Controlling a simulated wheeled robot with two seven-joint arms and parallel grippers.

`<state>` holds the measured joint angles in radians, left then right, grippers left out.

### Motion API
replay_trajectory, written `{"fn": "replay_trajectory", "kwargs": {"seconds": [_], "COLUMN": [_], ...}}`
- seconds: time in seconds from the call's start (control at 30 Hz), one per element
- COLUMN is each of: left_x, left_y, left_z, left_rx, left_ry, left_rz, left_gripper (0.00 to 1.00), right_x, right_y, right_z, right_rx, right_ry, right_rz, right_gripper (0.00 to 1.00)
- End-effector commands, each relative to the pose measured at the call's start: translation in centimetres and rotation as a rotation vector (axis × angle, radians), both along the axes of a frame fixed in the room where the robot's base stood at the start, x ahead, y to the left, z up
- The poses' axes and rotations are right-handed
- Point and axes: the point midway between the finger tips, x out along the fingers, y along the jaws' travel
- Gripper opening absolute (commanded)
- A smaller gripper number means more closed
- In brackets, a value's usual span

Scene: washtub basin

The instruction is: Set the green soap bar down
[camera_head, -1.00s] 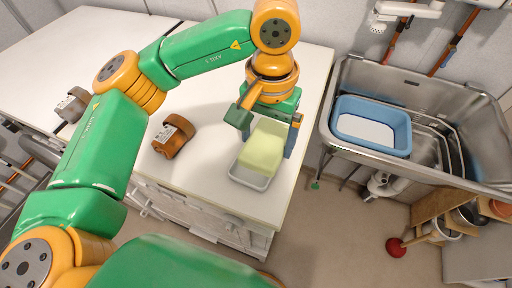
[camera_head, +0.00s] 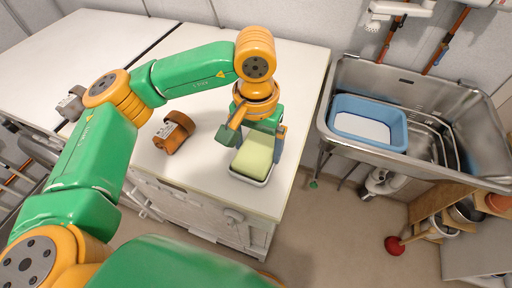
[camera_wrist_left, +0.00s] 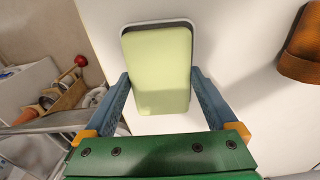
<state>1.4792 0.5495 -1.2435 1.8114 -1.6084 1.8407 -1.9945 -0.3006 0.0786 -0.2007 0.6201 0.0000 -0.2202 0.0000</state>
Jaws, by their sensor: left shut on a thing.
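The pale green soap bar (camera_head: 253,156) is between the fingers of my left gripper (camera_head: 254,142), which is shut on it. The bar lies over a white soap dish (camera_head: 249,181) near the front edge of the white table. In the head view it covers most of the dish, with the front rim showing below it. In the left wrist view the bar (camera_wrist_left: 162,70) lines up with the dish, whose rim (camera_wrist_left: 157,23) shows past its far end. Whether the bar touches the dish bottom is hidden. My right gripper is not in view.
A brown-orange object with a label (camera_head: 173,133) stands on the table (camera_head: 210,175) left of the dish. A similar one (camera_head: 71,103) is farther left. Right of the table, across a gap, a metal sink (camera_head: 420,85) holds a blue basin (camera_head: 369,122).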

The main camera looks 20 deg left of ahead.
Motion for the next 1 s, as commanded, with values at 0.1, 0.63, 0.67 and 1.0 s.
{"fn": "replay_trajectory", "kwargs": {"seconds": [0.1,0.63,0.67,1.0], "left_x": [-0.8,-0.8,-0.7,-0.7], "left_y": [0.1,0.1,0.1,0.1], "left_z": [-2.2,0.2,0.8,10.4], "left_rx": [0.016,0.016,0.016,0.015], "left_ry": [0.044,0.041,0.039,0.03], "left_rz": [-0.008,-0.009,-0.008,-0.004], "left_gripper": [0.09,1.0,1.0,1.0], "right_x": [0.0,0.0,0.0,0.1], "right_y": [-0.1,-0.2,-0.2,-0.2], "right_z": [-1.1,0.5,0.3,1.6], "right_rx": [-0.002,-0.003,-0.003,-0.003], "right_ry": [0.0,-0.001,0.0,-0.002], "right_rz": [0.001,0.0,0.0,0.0], "right_gripper": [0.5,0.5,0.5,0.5]}}
